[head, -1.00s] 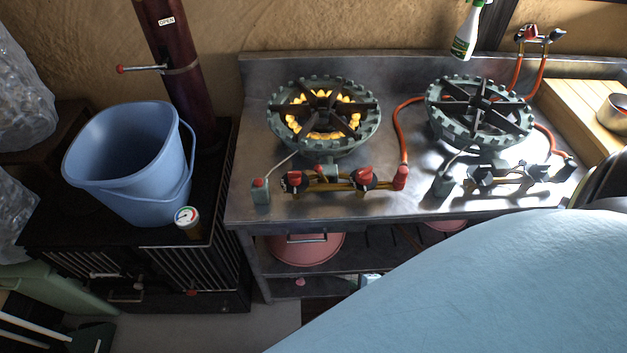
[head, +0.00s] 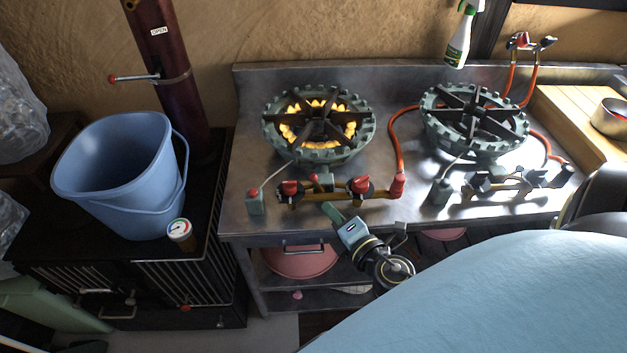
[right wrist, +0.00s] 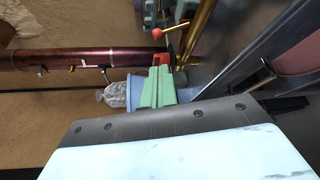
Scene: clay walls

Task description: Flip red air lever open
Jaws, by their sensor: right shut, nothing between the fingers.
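The lit left burner (head: 318,124) has a brass valve bar (head: 325,190) in front of it. The bar carries a left red knob (head: 290,187), a right red knob (head: 360,185) and a small red-topped part (head: 321,179) between them. I cannot tell which of these is the air lever. My right gripper (head: 330,213) is shut and empty, just in front of and below the bar's middle. In the right wrist view its green fingers (right wrist: 158,66) are together, close to red parts and brass rods; contact is unclear. My left gripper is not in view.
A stovepipe (head: 173,60) with an OPEN label has a red-tipped handle (head: 134,78). An unlit burner (head: 474,118) and orange hose (head: 396,140) are to the right. A light blue surface fills the lower right.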

